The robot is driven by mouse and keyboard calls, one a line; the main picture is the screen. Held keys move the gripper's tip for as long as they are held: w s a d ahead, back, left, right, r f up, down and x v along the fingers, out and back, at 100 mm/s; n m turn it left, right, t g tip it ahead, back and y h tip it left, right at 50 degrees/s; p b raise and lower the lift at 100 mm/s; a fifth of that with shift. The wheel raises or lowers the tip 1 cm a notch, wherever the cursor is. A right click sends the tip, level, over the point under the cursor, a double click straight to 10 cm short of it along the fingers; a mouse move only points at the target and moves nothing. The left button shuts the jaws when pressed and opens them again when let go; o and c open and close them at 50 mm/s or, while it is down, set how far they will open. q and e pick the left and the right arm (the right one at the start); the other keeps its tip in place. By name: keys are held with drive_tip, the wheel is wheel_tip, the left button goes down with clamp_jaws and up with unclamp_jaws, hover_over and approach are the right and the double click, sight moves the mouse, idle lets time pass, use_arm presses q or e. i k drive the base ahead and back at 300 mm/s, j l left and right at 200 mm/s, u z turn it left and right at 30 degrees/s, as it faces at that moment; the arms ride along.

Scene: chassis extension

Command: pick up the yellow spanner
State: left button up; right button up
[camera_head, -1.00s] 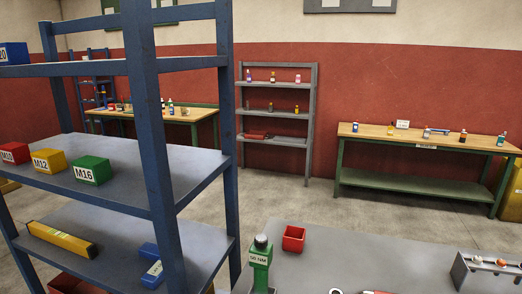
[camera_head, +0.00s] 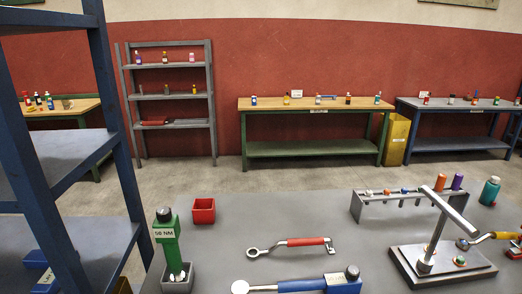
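A tool with a yellow handle (camera_head: 494,236) and a metal ring end, which looks like the yellow spanner, is at the right edge of the near grey bench (camera_head: 215,262). Its ring end is beside a metal fixture (camera_head: 443,262), and its right part meets a red item at the picture edge; I cannot tell whether it touches the fixture. A spanner with a red handle (camera_head: 305,241) lies at the bench middle. Neither of my grippers is in view.
A blue torque tool (camera_head: 300,286) lies at the front. A green 50 NM tool (camera_head: 168,243) stands at the left, near a red bin (camera_head: 203,210). A grey rack (camera_head: 385,208) and a teal bottle (camera_head: 490,191) are behind the fixture. A blue shelf (camera_head: 110,90) stands at left.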

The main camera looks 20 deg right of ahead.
sight(507, 235)
drive_tip(key=z, duration=2.3)
drive_tip(key=i+l, duration=0.1)
drive_tip(key=l, duration=0.15)
